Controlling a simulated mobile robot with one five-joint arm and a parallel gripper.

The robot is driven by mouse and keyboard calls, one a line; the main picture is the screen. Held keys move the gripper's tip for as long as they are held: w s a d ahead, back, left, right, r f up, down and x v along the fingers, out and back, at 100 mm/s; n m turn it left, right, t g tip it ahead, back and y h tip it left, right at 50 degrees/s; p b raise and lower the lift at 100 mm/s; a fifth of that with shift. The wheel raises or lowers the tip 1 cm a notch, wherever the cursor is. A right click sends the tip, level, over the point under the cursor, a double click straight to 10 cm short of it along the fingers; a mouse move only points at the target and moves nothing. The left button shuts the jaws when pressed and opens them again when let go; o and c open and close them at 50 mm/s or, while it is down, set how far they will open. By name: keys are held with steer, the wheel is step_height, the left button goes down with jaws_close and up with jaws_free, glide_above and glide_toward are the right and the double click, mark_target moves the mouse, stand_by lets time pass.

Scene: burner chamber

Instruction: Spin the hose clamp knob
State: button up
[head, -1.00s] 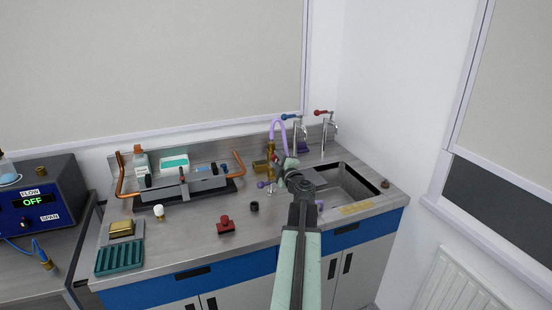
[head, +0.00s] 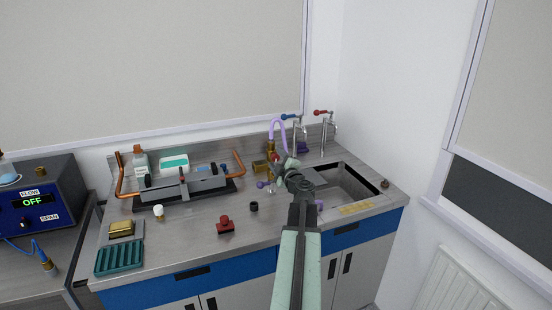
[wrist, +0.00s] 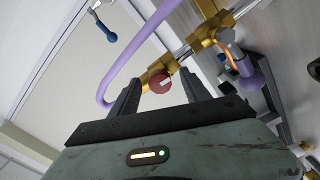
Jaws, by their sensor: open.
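In the wrist view a round red knob (wrist: 160,83) with a pale mark sits on a brass fitting (wrist: 157,72), where a purple hose (wrist: 136,57) ends. It appears between the two dark fingers of my gripper (wrist: 161,82). The fingers are apart with nothing held; I cannot tell how much depth separates them from the knob. In the head view my gripper (head: 282,168) is beside the brass fitting (head: 270,147) and below the purple hose (head: 278,123). The knob is too small to make out clearly there.
The sink (head: 345,182) and taps (head: 324,128) are right of my arm.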

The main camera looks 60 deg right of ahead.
steer(key=m, duration=2)
jaws_close()
stand_by(0.8)
